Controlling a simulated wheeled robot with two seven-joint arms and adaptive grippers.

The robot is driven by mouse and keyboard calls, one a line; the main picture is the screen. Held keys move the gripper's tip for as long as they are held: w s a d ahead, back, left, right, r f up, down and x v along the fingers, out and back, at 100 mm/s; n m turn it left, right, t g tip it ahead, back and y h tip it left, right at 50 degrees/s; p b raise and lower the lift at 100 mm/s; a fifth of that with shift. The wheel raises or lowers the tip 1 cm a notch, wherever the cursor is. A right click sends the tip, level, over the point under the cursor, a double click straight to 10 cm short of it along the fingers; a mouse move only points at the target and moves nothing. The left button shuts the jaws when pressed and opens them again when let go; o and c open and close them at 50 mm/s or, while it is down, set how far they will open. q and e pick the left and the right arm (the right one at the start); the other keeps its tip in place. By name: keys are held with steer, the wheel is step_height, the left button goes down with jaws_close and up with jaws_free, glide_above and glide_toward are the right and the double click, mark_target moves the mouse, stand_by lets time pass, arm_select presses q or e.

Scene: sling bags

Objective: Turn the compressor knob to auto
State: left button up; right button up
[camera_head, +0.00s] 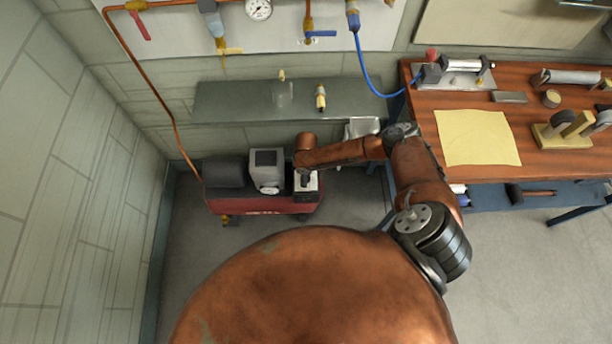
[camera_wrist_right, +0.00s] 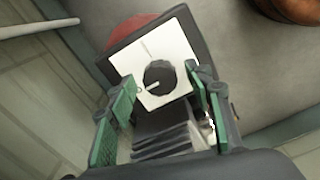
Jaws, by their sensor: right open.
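The red compressor (camera_head: 262,204) stands on the floor by the back wall. Its round black knob (camera_wrist_right: 160,77) sits on a white square plate (camera_wrist_right: 178,48) in the right wrist view. A pale pointer mark on the knob points lower left, toward a small circle on the plate; a line mark is near the plate's upper edge. My right gripper (camera_wrist_right: 163,92) is open, with green-padded fingers on either side of the knob and apparently apart from it. My left gripper is not in view.
A grey shelf (camera_head: 240,100) is on the wall above the compressor. A wooden workbench (camera_head: 560,100) with a yellow sheet (camera_head: 475,138) stands at right. A copper pipe (camera_head: 150,80) runs down the wall to the compressor's left side. The floor in front is clear.

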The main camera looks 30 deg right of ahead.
steer(key=c, duration=1.2)
steer(key=shift+o, duration=0.2)
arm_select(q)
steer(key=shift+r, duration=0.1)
arm_select(e)
steer(key=shift+a, duration=0.1)
